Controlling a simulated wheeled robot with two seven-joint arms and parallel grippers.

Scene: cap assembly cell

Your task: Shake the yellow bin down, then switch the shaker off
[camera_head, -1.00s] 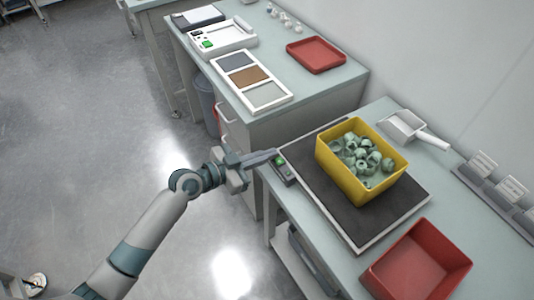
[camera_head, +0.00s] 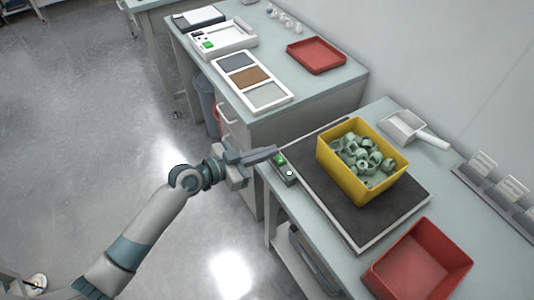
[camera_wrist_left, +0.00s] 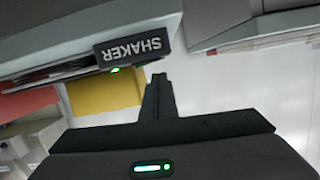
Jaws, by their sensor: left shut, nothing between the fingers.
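The yellow bin (camera_head: 352,184) stands upright on the dark mat of the shaker (camera_head: 330,205) and holds several grey-green caps (camera_head: 360,155). A control box (camera_head: 285,169) with a green button and a white round knob sits at the shaker's left edge. My left gripper (camera_head: 274,150) is shut and empty, its fingertips close to the box's far end; I cannot tell whether they touch it. The left wrist view shows the shut fingers (camera_wrist_left: 158,80) near an upside-down "SHAKER" label (camera_wrist_left: 135,50), a lit green lamp and the yellow bin (camera_wrist_left: 105,97). My right gripper is out of view.
A red bin (camera_head: 375,280) stands at the near right of the table. A white scoop (camera_head: 405,127) lies behind the yellow bin. A rack of cards (camera_head: 495,187) stands at the right. Another bench at the back holds a red tray (camera_head: 317,55) and a sectioned tray (camera_head: 252,80).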

